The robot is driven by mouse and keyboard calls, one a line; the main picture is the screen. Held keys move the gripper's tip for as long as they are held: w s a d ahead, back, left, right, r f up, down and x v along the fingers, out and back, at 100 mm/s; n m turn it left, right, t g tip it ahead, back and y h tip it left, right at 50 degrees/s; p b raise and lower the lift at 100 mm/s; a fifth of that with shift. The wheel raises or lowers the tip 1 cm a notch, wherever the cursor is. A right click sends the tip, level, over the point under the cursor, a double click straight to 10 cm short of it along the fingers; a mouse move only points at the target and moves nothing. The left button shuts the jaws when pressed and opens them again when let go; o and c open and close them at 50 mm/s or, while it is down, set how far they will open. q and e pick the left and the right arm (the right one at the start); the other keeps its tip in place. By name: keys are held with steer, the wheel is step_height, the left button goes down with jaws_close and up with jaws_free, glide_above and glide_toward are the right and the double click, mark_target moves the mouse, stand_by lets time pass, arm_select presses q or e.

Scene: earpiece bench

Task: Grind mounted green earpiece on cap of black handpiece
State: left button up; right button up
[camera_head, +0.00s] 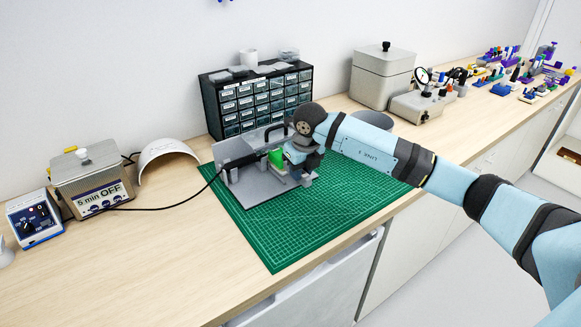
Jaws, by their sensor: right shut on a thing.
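The green earpiece (276,158) shows as a small green patch at the left side of my right gripper (290,158). My right gripper is shut on it, and the gripper hides much of it. The black handpiece (241,162) lies in a grey stand (262,187), with its cable running off to the left. The earpiece is close to the right end of the handpiece. I cannot tell whether it touches the cap, as the cap is too small and partly hidden. My left gripper is not in view.
The grey stand rests on a green cutting mat (340,192). A black drawer cabinet (256,98) stands behind. A white curved cover (167,161), a "5 min OFF" box (92,184) and a blue control unit (34,218) are left. The mat's front is clear.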

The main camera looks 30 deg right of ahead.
mark_target(310, 176)
steer(key=shift+d, duration=0.4)
stand_by(0.4)
steer(key=shift+s+d, duration=0.1)
steer(key=shift+s, duration=1.4)
steer(key=shift+a, duration=0.3)
steer(key=shift+w, duration=0.1)
steer(key=shift+w+a, duration=0.1)
steer(key=shift+w, duration=0.75)
steer(key=shift+w, duration=0.6)
